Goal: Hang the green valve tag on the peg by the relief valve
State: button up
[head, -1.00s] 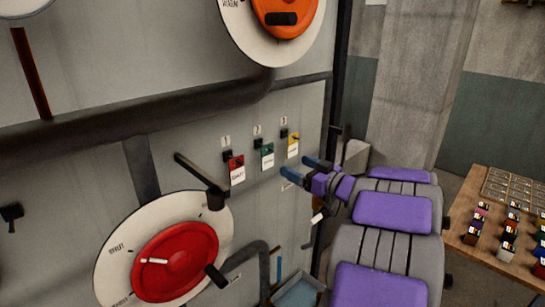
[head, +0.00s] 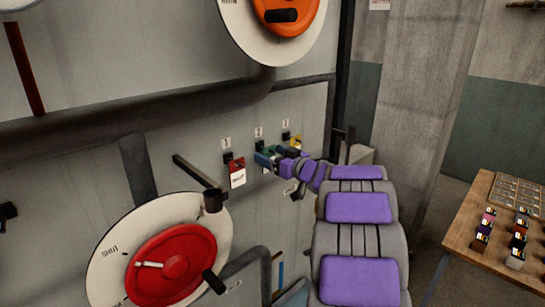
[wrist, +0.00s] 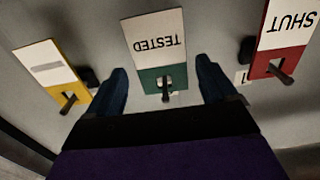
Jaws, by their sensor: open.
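The green valve tag (wrist: 164,78), with a white lower part marked TESTED, hangs on a peg of the grey panel. My gripper (wrist: 163,85) is open, its blue fingers on either side of the tag's green part in the wrist view. I see no contact between fingers and tag. In the head view my gripper (head: 266,157) hides most of the green tag. The red tag (head: 237,172) marked SHUT hangs to its left, and the yellow tag (head: 296,141) hangs to its right, partly covered. I cannot tell which peg is by the relief valve.
A large red handwheel (head: 172,262) on a white dial is low on the panel, with a dark lever (head: 200,181) above it. An orange handwheel (head: 285,15) is at the top. A dark pipe (head: 130,115) crosses the panel. A wooden table (head: 470,225) stands at right.

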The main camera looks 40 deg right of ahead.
jog(key=shift+d, duration=0.25)
jog(key=shift+a+r, duration=0.1)
jog(key=shift+a, duration=0.5)
jog(key=c, duration=0.6)
jog(key=shift+d, duration=0.2)
jog(key=c, duration=0.5)
jog(key=o, duration=1.1)
jog(key=shift+d, duration=0.2)
jog(key=shift+a, duration=0.15)
jog(key=shift+a, duration=0.1)
jog(key=shift+c, duration=1.4)
jog(key=c, duration=0.9)
jog(key=shift+o, duration=0.2)
jog(key=shift+r+p, duration=0.15)
jog(key=shift+p, duration=0.6)
